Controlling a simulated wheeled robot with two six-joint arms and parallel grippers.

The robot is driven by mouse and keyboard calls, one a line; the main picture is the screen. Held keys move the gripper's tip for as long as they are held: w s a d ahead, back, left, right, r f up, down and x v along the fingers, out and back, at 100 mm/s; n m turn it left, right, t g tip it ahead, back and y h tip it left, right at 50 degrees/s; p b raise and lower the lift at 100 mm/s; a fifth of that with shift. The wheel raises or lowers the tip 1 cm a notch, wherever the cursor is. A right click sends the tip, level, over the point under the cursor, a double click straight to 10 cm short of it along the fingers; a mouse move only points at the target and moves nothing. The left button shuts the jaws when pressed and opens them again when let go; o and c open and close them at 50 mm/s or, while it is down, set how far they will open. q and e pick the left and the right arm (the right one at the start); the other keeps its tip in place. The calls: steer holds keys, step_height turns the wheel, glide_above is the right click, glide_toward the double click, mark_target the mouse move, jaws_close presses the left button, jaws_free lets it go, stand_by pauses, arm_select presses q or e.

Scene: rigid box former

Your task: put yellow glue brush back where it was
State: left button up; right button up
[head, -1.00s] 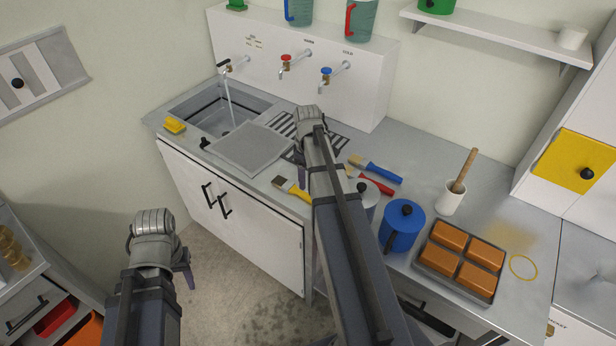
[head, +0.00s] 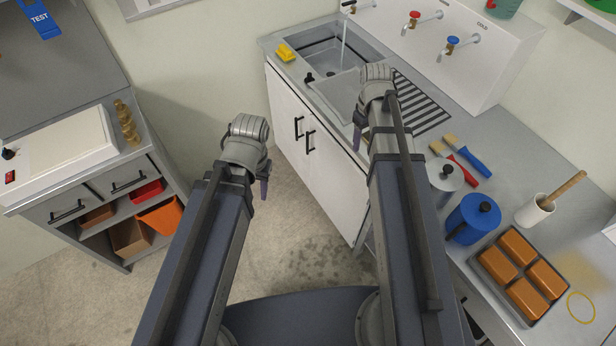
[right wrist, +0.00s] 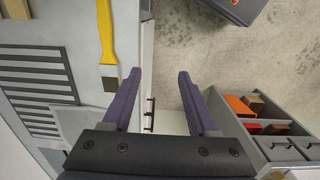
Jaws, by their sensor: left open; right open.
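The yellow-handled glue brush (right wrist: 106,35) lies on the counter close to its front edge in the right wrist view, its dark bristles towards my gripper. In the head view it is hidden, apparently behind my right arm. My right gripper (head: 358,135) is open and empty, above the counter's front edge by the sink; in the right wrist view its fingers (right wrist: 160,76) are apart, with the brush beyond and left of them. My left gripper (head: 262,178) is open and empty over the floor, left of the sink cabinet. A yellow outline (head: 581,307) marks the counter at right.
Blue (head: 475,163) and red (head: 461,171) brushes lie on the counter. A grey pot (head: 445,180), a blue pot (head: 473,217), a white mortar (head: 535,210) and a brick tray (head: 545,315) stand nearby. A drawer unit (head: 90,190) stands left; floor between is open.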

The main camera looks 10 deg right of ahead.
steer(key=s+a, duration=0.6)
steer(key=a, duration=0.4)
steer(key=s+a+h, duration=0.1)
steer(key=s+a, duration=0.4)
steer(key=a, duration=0.5)
steer(key=shift+s+m, duration=0.3)
steer(key=shift+s, duration=0.05)
